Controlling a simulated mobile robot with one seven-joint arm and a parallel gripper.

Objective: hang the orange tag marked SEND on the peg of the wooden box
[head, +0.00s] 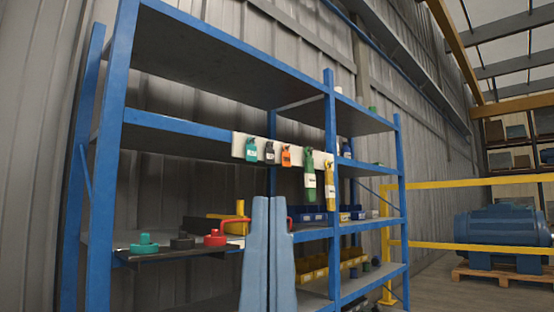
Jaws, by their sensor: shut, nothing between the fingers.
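A small orange tag (287,155) hangs on a white strip (239,147) along the front of the blue shelf rack. Its lettering is too small to read. My gripper (269,204) points upward at the bottom middle, below the orange tag and apart from it in the picture. Its two pale blue fingers are shut and hold nothing. I cannot make out the wooden box or its peg in this view.
Teal (251,151), black (269,153), green (309,172) and yellow (330,188) tags hang beside the orange one. Blue rack posts (331,120) stand close. Teal (144,246) and red (215,239) items sit on a lower shelf. A yellow railing (470,183) and blue motor (500,227) are right.

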